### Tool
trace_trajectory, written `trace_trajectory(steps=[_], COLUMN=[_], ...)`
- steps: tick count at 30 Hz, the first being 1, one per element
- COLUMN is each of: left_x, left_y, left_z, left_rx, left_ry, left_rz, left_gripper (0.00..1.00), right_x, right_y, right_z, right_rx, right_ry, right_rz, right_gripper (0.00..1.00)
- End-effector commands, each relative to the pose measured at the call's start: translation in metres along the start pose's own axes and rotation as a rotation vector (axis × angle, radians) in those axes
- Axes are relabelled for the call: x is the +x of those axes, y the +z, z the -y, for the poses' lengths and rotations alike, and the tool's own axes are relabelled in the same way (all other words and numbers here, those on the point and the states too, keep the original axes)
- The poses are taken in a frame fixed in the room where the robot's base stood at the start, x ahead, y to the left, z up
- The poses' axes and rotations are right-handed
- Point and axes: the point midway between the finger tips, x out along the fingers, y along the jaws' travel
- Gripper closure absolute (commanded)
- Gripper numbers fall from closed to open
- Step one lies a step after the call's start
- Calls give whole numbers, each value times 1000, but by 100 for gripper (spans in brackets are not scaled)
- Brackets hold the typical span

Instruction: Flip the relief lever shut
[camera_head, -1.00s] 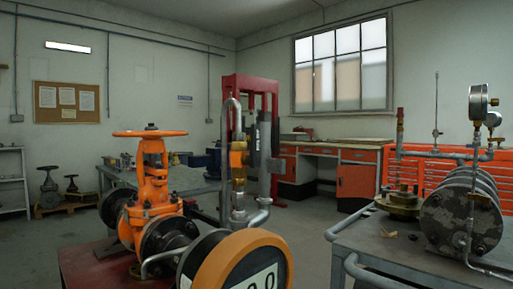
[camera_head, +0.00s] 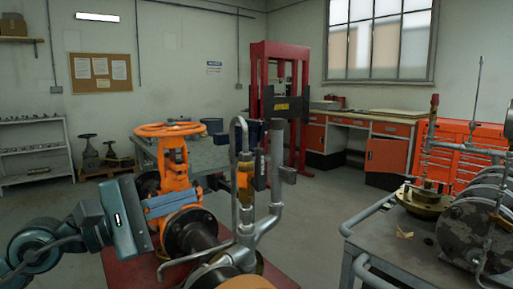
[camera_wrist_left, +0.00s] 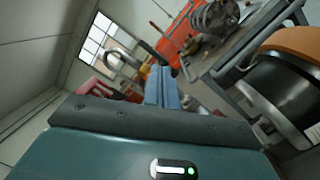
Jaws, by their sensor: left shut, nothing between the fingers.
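The orange gate valve (camera_head: 176,172) with its round handwheel (camera_head: 171,129) stands on a red-topped stand. Right of it, a brass relief fitting (camera_head: 243,182) sits among grey bent pipes (camera_head: 275,165). A dark upright piece (camera_head: 259,168) beside the brass may be the relief lever; I cannot tell its exact position. My left gripper (camera_head: 198,193) comes in from the left, its blue-grey fingers shut and empty. The fingers cover part of the orange valve body and end left of the brass fitting; I cannot tell about contact. They also show in the left wrist view (camera_wrist_left: 160,74).
A grey cart (camera_head: 400,245) with flanged metal parts (camera_head: 470,235) stands at the right. A red press frame (camera_head: 262,75) and a workbench stand behind. Open floor lies between stand and cart.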

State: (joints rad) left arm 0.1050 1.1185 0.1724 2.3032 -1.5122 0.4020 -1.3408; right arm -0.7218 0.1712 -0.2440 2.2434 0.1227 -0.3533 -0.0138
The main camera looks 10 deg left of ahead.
Motion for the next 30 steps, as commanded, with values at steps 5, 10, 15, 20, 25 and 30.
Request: trace_trajectory(steps=[5,10,15,20,25,30], left_x=[-4,-6,-6,-4,5,25], left_y=[-3,-5,-5,-5,-6,-6], left_z=[-32,-38,-37,-38,-40,-41], left_rx=[371,450,445,442,437,438], left_ry=[-71,-87,-87,-85,-82,-81], left_rz=[-100,-125,-124,-123,-124,-120], left_gripper=[100,100,100,100,100,100], right_x=[-3,-3,-3,-3,-3,-1], right_y=[-3,-2,-2,-4,-8,-11], right_z=[0,0,0,1,3,6], right_rx=[16,19,19,18,20,21], right_ry=[1,2,2,1,-3,-9], right_rz=[12,14,14,16,33,66], right_gripper=[100,100,100,100,100,100])
